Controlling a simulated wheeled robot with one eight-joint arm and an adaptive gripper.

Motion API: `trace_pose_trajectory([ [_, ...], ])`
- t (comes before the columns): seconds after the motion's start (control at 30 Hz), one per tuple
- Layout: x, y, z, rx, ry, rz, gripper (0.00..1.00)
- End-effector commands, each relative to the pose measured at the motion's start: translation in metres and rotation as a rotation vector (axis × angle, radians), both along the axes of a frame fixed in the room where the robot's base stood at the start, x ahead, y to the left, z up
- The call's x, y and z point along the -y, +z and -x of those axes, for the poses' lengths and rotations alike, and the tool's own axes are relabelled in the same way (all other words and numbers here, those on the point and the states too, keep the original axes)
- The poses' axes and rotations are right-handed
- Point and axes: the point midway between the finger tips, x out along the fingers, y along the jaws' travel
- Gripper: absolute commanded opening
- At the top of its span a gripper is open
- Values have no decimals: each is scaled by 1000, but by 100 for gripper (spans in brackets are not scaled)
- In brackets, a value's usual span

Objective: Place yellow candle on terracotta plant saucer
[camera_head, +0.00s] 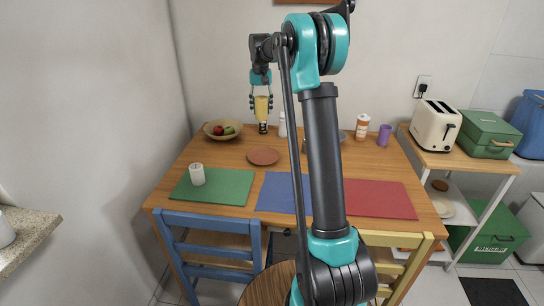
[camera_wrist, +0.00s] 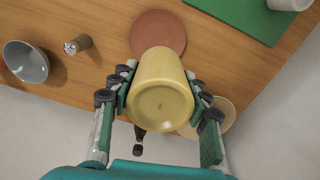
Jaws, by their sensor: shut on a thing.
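My gripper (camera_head: 261,100) is shut on the yellow candle (camera_head: 262,106) and holds it upright above the far part of the wooden table. The terracotta plant saucer (camera_head: 263,155) lies flat and empty on the table, nearer my base than the candle. In the wrist view the saucer (camera_wrist: 158,32) shows beyond the candle, which covers its lower edge.
A fruit bowl (camera_head: 214,133) stands left of the candle. A dark bottle (camera_wrist: 140,139) is close by, partly hidden. A shaker (camera_wrist: 78,45) and grey bowl (camera_wrist: 26,62) stand on the other side. A white candle (camera_head: 197,174) stands on the green mat (camera_head: 234,188). Bare table surrounds the saucer.

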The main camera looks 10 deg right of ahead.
Motion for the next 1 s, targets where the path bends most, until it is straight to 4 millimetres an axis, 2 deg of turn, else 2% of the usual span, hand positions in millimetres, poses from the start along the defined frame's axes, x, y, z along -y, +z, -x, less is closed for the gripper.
trace_pose_trajectory([
  [0.17,0,-16,-6,0,1,0,11],
  [0.7,0,-140,-6,0,0,0,11],
  [0.8,0,-155,-6,0,0,0,11],
  [1.0,0,-167,-6,0,0,0,11],
])
